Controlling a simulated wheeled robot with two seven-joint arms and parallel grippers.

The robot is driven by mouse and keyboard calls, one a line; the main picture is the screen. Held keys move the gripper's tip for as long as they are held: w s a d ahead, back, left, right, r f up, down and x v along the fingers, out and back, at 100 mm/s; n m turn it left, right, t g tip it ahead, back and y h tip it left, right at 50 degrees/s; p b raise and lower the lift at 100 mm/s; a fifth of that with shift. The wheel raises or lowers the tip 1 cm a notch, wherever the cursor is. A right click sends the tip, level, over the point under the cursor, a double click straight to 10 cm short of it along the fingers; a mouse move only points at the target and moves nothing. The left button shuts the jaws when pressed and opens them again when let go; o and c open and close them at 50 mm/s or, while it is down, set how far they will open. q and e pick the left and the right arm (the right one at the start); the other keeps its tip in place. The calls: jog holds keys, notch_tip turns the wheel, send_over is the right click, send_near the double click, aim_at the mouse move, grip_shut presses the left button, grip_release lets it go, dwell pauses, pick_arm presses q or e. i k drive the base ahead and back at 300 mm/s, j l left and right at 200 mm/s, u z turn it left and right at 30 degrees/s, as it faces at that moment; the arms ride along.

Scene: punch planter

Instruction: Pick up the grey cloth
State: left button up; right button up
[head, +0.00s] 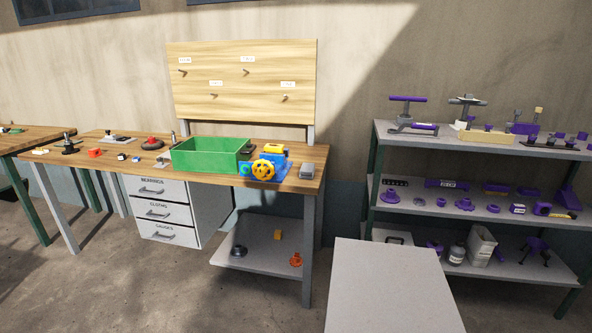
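A small grey item (307,171) lies on the wooden workbench (316,153) near its right end, to the right of a blue and yellow device (268,165). It may be the grey cloth, but it is too small to tell. No other thing in view is clearly a cloth. Neither of my grippers is in view.
A green bin (208,156) stands on the bench, with small parts to its left. A pegboard (243,82) rises behind. A shelf rack (480,147) with purple tools stands at right. A pale flat-topped block (393,285) is in front. Floor before the bench is clear.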

aim_at(307, 171)
jog(key=i+j, duration=0.15)
jog(key=j, duration=0.25)
jog(key=i+j+z, duration=0.1)
jog(key=j, duration=0.3)
jog(key=i+j, duration=0.15)
jog(key=j, duration=0.3)
jog(key=i+j, duration=0.1)
jog(key=j, duration=0.3)
jog(key=i+j+z, duration=0.1)
jog(key=i, duration=0.3)
jog(key=i+j, duration=0.2)
jog(key=i, duration=0.2)
jog(key=i+j+z, duration=0.15)
jog(key=i, duration=0.2)
jog(key=i+l+z, duration=0.1)
jog(key=i+l, duration=0.6)
jog(key=i, duration=0.2)
jog(key=l+z, duration=0.05)
